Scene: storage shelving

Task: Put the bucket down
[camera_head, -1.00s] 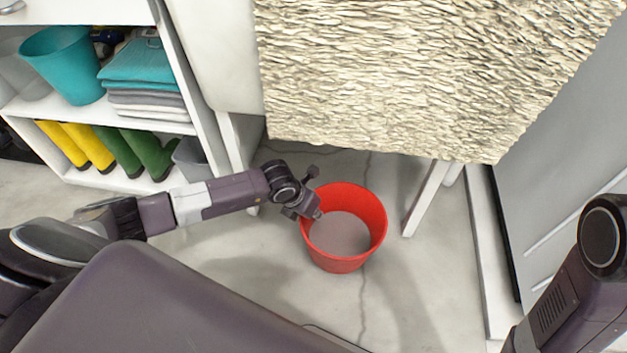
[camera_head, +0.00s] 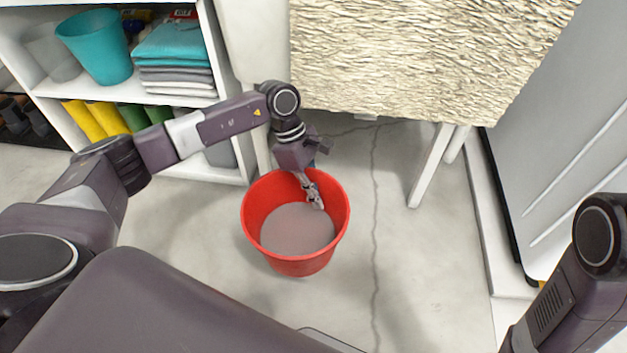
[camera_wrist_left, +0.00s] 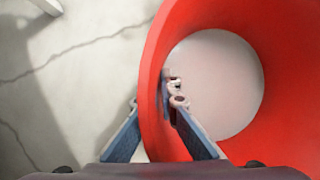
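The red bucket (camera_head: 297,265) is open-topped, roughly upright and shows a grey inside bottom. It is in the middle of the head view over the bare floor; whether its base touches the floor is unclear. My left gripper (camera_head: 312,197) is at the bucket's far right rim, reaching in from above. In the left wrist view my left gripper (camera_wrist_left: 156,103) straddles the wall of the bucket (camera_wrist_left: 278,40), one finger inside and one outside, shut on the rim. My right arm shows at the lower right; its gripper is out of view.
A white shelf unit (camera_head: 194,170) at the left holds a teal bucket (camera_head: 97,48), folded towels (camera_head: 172,60) and boots (camera_head: 105,117). A textured panel (camera_head: 410,50) on white legs stands behind. A grey panel (camera_head: 560,140) is at right. Cracked floor (camera_head: 415,270) is free right of the bucket.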

